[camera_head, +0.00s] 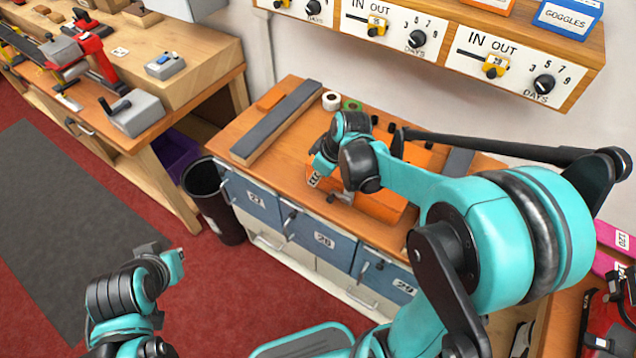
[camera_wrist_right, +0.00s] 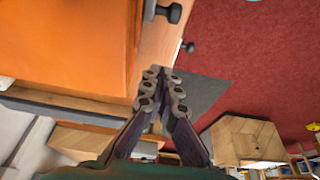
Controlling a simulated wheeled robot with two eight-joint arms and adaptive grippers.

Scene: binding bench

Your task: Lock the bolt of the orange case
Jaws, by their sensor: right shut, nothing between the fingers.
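The orange case (camera_head: 382,208) lies on the wooden bench top, partly hidden behind my right arm. It fills the upper left of the right wrist view (camera_wrist_right: 65,45). A black knob (camera_wrist_right: 174,12), which looks like the bolt's, sticks out beside the case at the top edge of that view. Whether the bolt is locked cannot be told. My right gripper (camera_wrist_right: 162,88) is shut and empty, its fingertips beside the case and apart from the knob. In the head view its fingers are largely hidden by the wrist. My left gripper (camera_head: 150,248) is over the floor, away from the bench; its fingers are unclear.
A long grey-topped bar (camera_head: 278,120) and tape rolls (camera_head: 332,100) lie left of and behind the case. Blue numbered drawers (camera_head: 322,238) with handles front the bench. A shelf with dials (camera_head: 417,40) hangs above. A black bin (camera_head: 205,180) stands at the left.

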